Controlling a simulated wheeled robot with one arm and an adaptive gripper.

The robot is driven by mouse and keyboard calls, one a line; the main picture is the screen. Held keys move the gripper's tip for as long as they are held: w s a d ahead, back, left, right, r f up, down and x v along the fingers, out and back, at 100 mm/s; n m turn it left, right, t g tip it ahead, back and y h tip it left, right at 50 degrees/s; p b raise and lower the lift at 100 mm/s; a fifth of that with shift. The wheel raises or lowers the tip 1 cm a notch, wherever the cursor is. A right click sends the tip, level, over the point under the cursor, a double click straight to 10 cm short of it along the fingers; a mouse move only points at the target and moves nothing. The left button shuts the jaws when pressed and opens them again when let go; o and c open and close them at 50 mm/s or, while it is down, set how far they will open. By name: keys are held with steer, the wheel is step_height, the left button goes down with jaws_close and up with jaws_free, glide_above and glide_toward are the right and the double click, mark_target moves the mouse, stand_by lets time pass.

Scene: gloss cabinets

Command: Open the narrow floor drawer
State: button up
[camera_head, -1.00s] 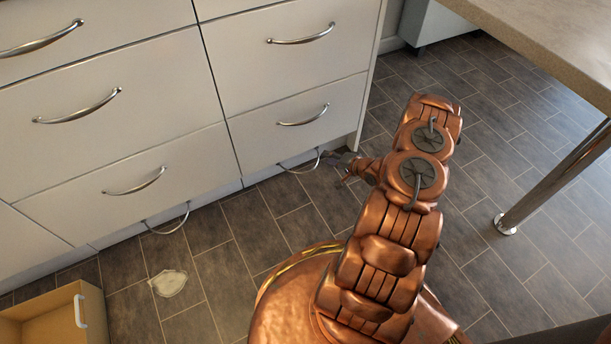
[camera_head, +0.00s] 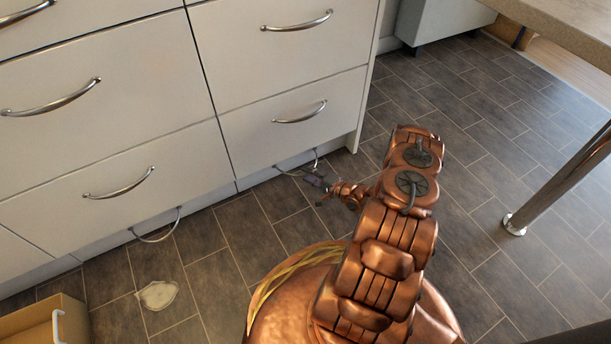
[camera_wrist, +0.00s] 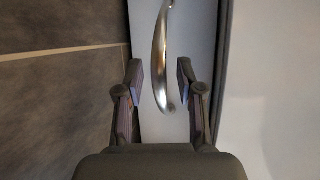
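The narrow floor drawer (camera_head: 258,179) is a low pale panel at floor level under the right-hand cabinet. Its curved silver handle (camera_head: 288,172) is partly hidden by my gripper in the head view. My gripper (camera_head: 314,180) is low over the floor at that handle. In the wrist view my gripper (camera_wrist: 160,80) is open, with one finger on each side of the lower end of the handle (camera_wrist: 159,60). Gaps show between the handle and both fingers. The drawer front (camera_wrist: 200,30) is behind the handle and looks shut.
A second floor-level handle (camera_head: 157,237) is to the left. Larger drawers with silver handles (camera_head: 300,113) stand above. A metal table leg (camera_head: 560,180) is at right. An open wooden box (camera_head: 40,325) and a pale patch (camera_head: 157,295) lie on the floor at left.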

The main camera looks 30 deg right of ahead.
steer(key=shift+x, duration=0.9)
jaws_close()
